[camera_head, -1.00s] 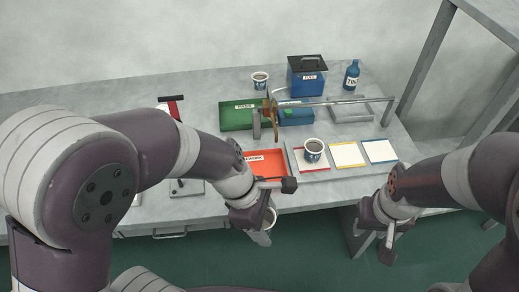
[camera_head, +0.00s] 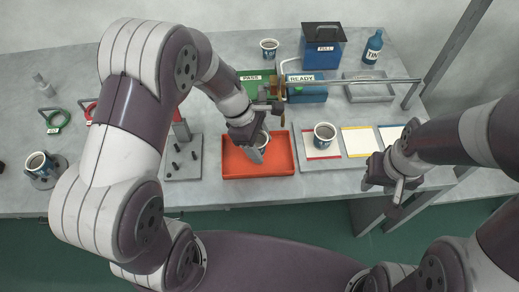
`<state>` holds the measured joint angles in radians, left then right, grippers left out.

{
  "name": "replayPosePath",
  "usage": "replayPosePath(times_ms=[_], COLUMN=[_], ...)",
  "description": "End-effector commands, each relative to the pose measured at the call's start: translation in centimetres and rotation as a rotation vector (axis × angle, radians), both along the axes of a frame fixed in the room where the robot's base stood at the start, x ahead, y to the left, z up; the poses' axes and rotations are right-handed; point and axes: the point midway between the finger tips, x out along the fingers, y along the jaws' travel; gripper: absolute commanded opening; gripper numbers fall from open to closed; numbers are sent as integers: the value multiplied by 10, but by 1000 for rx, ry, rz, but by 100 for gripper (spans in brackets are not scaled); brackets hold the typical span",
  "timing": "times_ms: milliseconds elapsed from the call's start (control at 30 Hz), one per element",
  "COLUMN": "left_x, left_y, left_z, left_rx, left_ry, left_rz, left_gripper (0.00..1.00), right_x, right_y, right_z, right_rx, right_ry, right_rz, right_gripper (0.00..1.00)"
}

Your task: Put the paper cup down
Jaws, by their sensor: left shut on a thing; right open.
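My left gripper (camera_head: 256,150) is shut on a paper cup (camera_head: 263,141), white and blue, over the red-orange tray (camera_head: 232,165). The gripper hides much of this cup, and I cannot tell whether it touches the tray floor. My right gripper (camera_head: 396,192) is open and empty near the table's front edge at the right. Another paper cup (camera_head: 324,136) stands upright on the red-bordered card, right of the tray. Another cup (camera_head: 269,48) stands at the back, and one more cup (camera_head: 40,165) is at the far left.
A green PASS tray (camera_head: 248,88), a blue READY tray (camera_head: 307,93), a blue FULL box (camera_head: 321,50) and a TINT bottle (camera_head: 373,47) stand behind. A metal bar (camera_head: 360,81) crosses above the table. A grey plate (camera_head: 183,165) with pegs lies left of the red tray.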

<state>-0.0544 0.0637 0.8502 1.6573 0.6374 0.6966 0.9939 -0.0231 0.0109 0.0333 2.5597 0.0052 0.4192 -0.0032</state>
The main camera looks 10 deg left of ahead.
Motion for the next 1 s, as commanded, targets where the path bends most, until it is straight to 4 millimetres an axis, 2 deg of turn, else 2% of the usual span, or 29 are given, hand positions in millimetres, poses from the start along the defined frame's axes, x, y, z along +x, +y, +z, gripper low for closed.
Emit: replayPosePath(times_ms=[100,167,533,567,600,867,1000], left_x=[-1,-1,-1,-1,-1,-1,1], left_y=[0,0,0,0,0,0,5], left_z=[-24,-32,-37,-37,-36,-35,-18], left_rx=[0,1,1,1,1,1,1], left_ry=[4,2,0,0,0,0,-2], left_rz=[1,1,1,1,1,1,2], left_gripper=[32,32,32,63,70,70,70], right_x=[0,0,0,0,0,0,0], right_y=[0,0,0,0,0,0,0], right_z=[-5,-5,-8,-7,-7,-6,-1], right_rx=[0,0,0,0,0,0,0], right_ry=[0,0,0,0,0,0,0], right_rz=[0,0,0,0,0,0,0], right_gripper=[43,43,43,43,43,43,43])
